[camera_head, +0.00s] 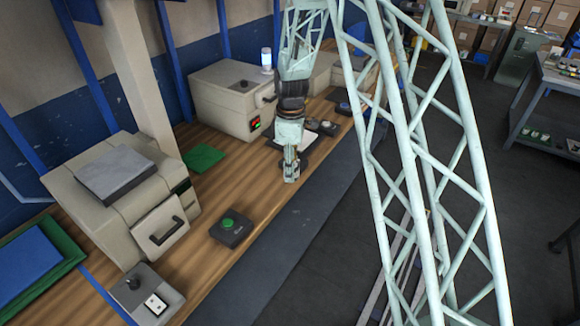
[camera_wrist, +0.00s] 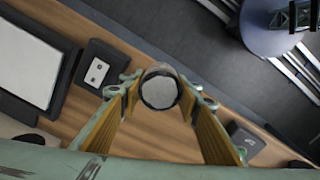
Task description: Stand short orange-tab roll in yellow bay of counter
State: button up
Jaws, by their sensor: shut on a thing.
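My gripper (camera_head: 291,174) hangs over the wooden counter (camera_head: 262,190) near its front edge, pointing down. In the wrist view my gripper (camera_wrist: 163,92) is shut on a round, cylindrical thing with a pale grey end face and dark rim, seemingly the roll (camera_wrist: 159,92), between its two yellow-padded fingers. The end face points towards the wrist camera. I see no orange tab on it. In the head view the held roll is too small and covered to make out. I cannot make out a yellow bay in either view.
A beige machine with a handle (camera_head: 130,195) stands at the left, another (camera_head: 230,98) behind my gripper. A green-button box (camera_head: 231,228) and a green mat (camera_head: 203,158) lie on the counter. Small dark items (camera_head: 325,127) lie beyond my gripper. Bare wood lies between.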

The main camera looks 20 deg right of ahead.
jog(key=s+m, duration=0.1)
jog(key=m, duration=0.1)
jog(key=f+m, duration=0.1)
jog(key=shift+s+a+m, duration=0.1)
jog(key=shift+s+m, duration=0.3)
jog(key=s+m, duration=0.1)
jog(key=m, duration=0.2)
jog(key=s+f+m, duration=0.1)
jog(key=s+m, duration=0.1)
jog(key=m, duration=0.1)
jog(key=s+f+m, duration=0.1)
jog(key=m, duration=0.2)
jog(key=shift+s+a+f, duration=0.1)
jog(key=shift+s+a, duration=0.05)
